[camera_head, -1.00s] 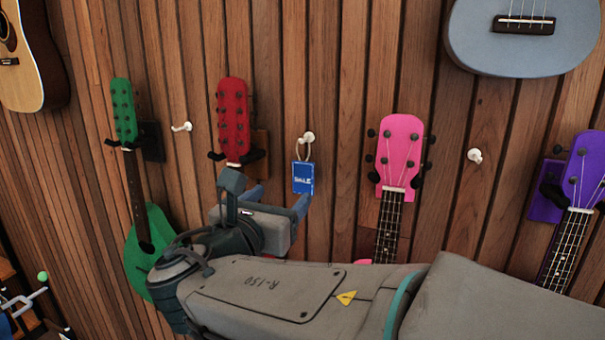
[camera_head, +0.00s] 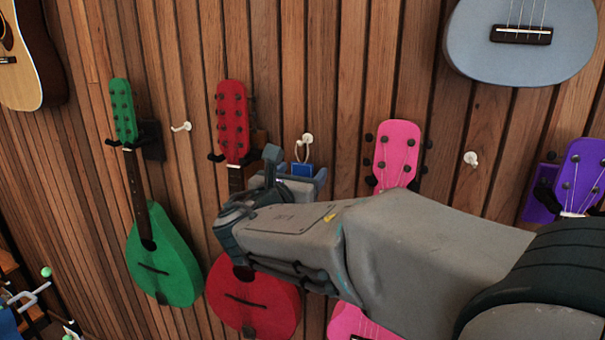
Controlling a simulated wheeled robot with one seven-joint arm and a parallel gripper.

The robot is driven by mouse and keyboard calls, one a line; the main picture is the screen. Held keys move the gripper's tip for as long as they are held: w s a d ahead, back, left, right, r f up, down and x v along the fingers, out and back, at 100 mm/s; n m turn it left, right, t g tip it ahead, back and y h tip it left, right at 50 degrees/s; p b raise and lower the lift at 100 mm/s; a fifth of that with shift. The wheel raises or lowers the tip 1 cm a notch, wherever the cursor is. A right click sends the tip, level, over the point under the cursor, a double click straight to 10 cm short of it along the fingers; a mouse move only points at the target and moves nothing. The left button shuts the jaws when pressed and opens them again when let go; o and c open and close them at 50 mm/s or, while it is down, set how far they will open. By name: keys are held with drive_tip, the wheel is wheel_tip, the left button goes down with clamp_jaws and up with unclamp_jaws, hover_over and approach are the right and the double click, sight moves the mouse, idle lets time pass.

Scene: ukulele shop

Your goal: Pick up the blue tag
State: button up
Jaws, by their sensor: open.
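The blue tag (camera_head: 303,170) hangs by a pale loop from a white peg (camera_head: 307,138) on the wooden slat wall. Only its upper part shows; my gripper hides the rest. My gripper (camera_head: 296,175) is open and in front of the tag, pointing toward the wall. One finger shows at the right of the tag and another part at its left. I cannot tell whether the tag lies between the fingers or whether they touch it.
A red ukulele (camera_head: 233,115) hangs close on the left and a pink one (camera_head: 397,150) on the right. A green ukulele (camera_head: 165,255) hangs further left, a purple one (camera_head: 582,170) far right. A bare white peg (camera_head: 181,127) and another (camera_head: 471,158) stick out.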

drive_tip(key=c, duration=1)
drive_tip(key=shift+s, duration=0.1)
drive_tip(key=shift+c, duration=0.2)
drive_tip(key=shift+r, duration=0.55)
drive_tip(key=shift+s+a+r+b, duration=0.15)
drive_tip(key=shift+s+a+b, duration=0.05)
drive_tip(key=shift+s+b, duration=0.1)
drive_tip(key=b+v, duration=0.2)
drive_tip(key=v, duration=1.5)
drive_tip(key=shift+s+b, duration=0.15)
drive_tip(key=shift+b, duration=0.25)
